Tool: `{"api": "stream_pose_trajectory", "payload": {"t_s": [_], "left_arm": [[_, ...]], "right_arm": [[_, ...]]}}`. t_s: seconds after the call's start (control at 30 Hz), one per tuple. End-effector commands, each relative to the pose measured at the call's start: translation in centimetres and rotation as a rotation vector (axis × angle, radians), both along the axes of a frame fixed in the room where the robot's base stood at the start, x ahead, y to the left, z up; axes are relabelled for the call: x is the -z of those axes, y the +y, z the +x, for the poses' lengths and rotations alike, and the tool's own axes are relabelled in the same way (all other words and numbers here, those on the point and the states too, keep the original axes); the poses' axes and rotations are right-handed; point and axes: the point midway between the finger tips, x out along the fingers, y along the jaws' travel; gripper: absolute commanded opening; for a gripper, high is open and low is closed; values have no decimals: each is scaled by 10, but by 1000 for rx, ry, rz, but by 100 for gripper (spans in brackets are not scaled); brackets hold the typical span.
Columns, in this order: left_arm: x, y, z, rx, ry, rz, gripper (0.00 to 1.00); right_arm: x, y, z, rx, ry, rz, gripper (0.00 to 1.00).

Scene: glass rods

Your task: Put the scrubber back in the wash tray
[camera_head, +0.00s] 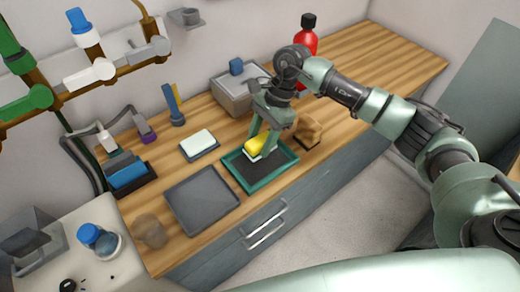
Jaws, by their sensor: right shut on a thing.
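The scrubber (258,144) is yellow on top with a pale underside. My right gripper (264,140) is shut on it, and its fingers hide part of it. The scrubber is over the green-rimmed tray with a dark inside (278,175), which looks like the wash tray. I cannot tell whether the scrubber touches the tray floor or hangs just above it. My left gripper does not show.
A grey tray (201,200) lies left of the green one. A white block on a dark dish (198,142) is behind it. A brown block (307,131) stands at the right. A grey box (236,96) and a red bottle (306,40) are at the back. Bare wood lies at the far right.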

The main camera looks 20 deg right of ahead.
Motion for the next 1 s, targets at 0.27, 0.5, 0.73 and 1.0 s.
{"api": "stream_pose_trajectory", "payload": {"t_s": [0.27, 0.5, 0.73, 1.0], "left_arm": [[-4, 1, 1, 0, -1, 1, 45], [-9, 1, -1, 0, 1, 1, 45], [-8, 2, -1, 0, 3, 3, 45], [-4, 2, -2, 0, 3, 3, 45]], "right_arm": [[22, 0, 0, 0, 2, 0, 12], [53, 0, 0, 0, 1, 1, 12], [54, 0, 0, -1, -1, 0, 12], [56, 0, 0, -1, -1, 0, 66]]}}
